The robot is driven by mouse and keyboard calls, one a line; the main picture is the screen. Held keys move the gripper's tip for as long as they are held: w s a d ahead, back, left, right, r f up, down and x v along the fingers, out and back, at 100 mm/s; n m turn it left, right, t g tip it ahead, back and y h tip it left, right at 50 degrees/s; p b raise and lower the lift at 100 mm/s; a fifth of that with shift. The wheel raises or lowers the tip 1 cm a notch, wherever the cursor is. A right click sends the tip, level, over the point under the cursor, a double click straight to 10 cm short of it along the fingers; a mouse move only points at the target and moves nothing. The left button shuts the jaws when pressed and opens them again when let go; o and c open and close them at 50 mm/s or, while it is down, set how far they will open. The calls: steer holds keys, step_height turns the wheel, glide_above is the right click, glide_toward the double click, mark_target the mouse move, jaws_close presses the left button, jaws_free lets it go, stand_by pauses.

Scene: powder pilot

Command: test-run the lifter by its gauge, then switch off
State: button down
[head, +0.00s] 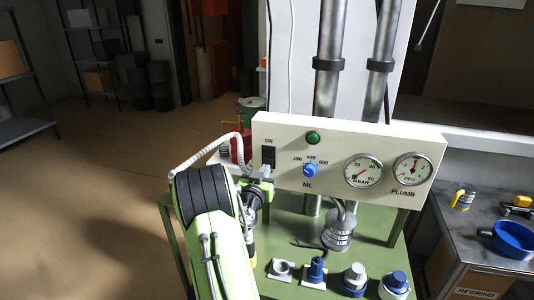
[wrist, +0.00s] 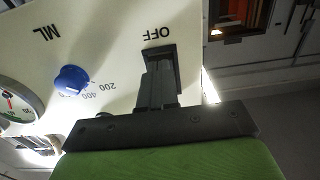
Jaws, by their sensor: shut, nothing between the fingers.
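A cream control panel (head: 350,142) carries a black rocker switch (head: 268,157) marked ON above; its OFF end shows in the wrist view (wrist: 160,52). A green lamp (head: 312,138) sits above the blue ML knob (head: 310,170), which also shows in the wrist view (wrist: 71,80). I cannot tell if the lamp is lit. The MBAR gauge (head: 363,171) has its needle toward the low left end. The PLUMB gauge (head: 412,169) needle points about straight up. My gripper (head: 264,172) is shut and empty, fingertips (wrist: 158,72) at the switch's lower part; contact is unclear.
A green bench (head: 300,235) under the panel holds a grey canister (head: 339,230) and several fittings (head: 355,277) along its front. Two metal pipes rise behind the panel. A side table at right holds a blue pan (head: 515,240) and a yellow item (head: 462,198). The floor at left is open.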

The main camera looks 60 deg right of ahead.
steer(key=shift+d, duration=0.25)
steer(key=shift+w+d, duration=0.15)
steer(key=shift+d, duration=0.15)
steer(key=s+a+b, duration=0.3)
steer(key=a+b, duration=0.9)
steer(key=a, duration=0.7)
steer(key=shift+a+f, duration=0.15)
steer(key=shift+a, duration=0.1)
